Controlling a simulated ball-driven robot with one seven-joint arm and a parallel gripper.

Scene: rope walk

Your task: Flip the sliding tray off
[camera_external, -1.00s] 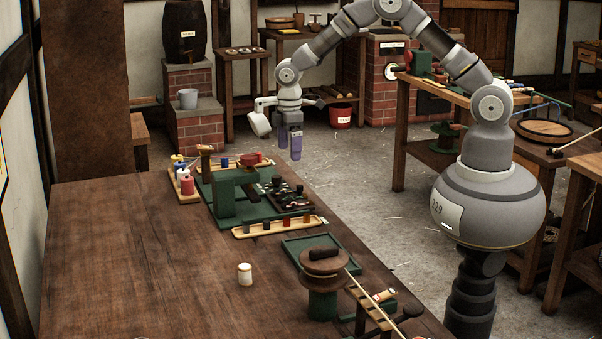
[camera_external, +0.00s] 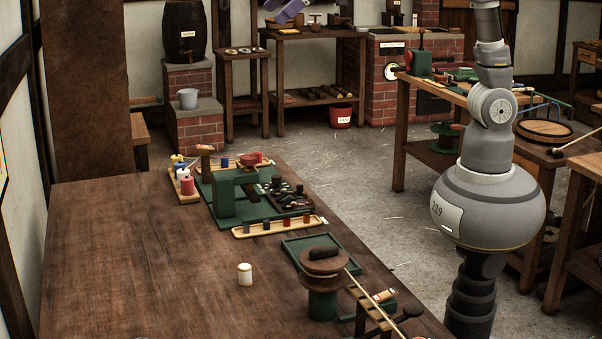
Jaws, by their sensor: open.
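My gripper (camera_external: 290,12) shows only as purple fingers at the top edge, raised high and far above the table; the rest of it and part of my arm are out of frame. Nothing is seen held in it. A flat green tray (camera_external: 305,243) lies nearer, behind the spool stand. I cannot tell which of these is the sliding tray.
A wooden tray (camera_external: 279,228) with several coloured bobbins lies in front of the machine. A green stand with a brown spool (camera_external: 324,262) is nearer. A white cylinder (camera_external: 245,274) stands alone. The left of the workbench (camera_external: 130,255) is clear.

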